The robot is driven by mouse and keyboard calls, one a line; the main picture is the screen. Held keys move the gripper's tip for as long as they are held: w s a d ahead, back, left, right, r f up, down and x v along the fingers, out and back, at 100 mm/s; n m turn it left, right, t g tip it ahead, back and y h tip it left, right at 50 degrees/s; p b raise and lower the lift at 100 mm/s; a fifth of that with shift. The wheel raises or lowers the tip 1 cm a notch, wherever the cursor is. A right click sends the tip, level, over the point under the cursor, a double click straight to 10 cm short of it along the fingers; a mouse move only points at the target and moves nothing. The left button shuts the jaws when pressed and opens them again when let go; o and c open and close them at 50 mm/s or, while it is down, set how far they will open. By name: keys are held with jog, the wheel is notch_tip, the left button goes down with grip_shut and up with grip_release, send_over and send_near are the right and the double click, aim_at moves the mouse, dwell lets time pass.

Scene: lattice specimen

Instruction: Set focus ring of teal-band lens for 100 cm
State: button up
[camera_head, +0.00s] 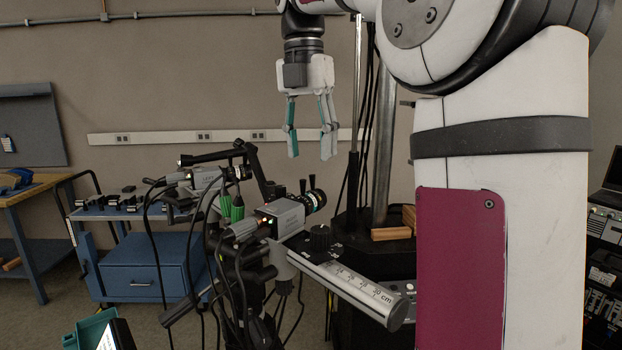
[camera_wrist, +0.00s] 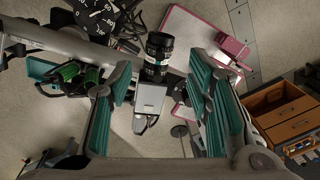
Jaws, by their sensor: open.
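The lens (camera_head: 313,201) is black with coloured rings and a teal-looking band, fitted to the front of a grey box camera (camera_head: 283,215). In the wrist view the lens (camera_wrist: 159,48) and the grey camera body (camera_wrist: 150,98) lie between the finger lines, seen from above. My gripper (camera_head: 311,157) has teal finger pads set apart and empty, and hangs above the lens in the head view. In the wrist view my gripper (camera_wrist: 161,76) shows both pads apart, touching nothing visible. The focus ring's setting is too small to read.
A cm scale bar (camera_head: 350,288) runs below the camera, and a black numbered dial (camera_wrist: 98,18) shows in the wrist view. Green connectors (camera_head: 236,208) and loose cables crowd the camera's left side. A blue cart (camera_head: 143,270) stands behind. A wooden drawer box (camera_wrist: 277,105) is at right.

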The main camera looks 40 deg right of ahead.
aim_at(313, 190)
jog(key=f, duration=0.6)
jog(key=shift+s+d+f, duration=0.15)
jog(key=shift+s+f, duration=0.1)
jog(key=shift+c, duration=0.2)
grip_shut()
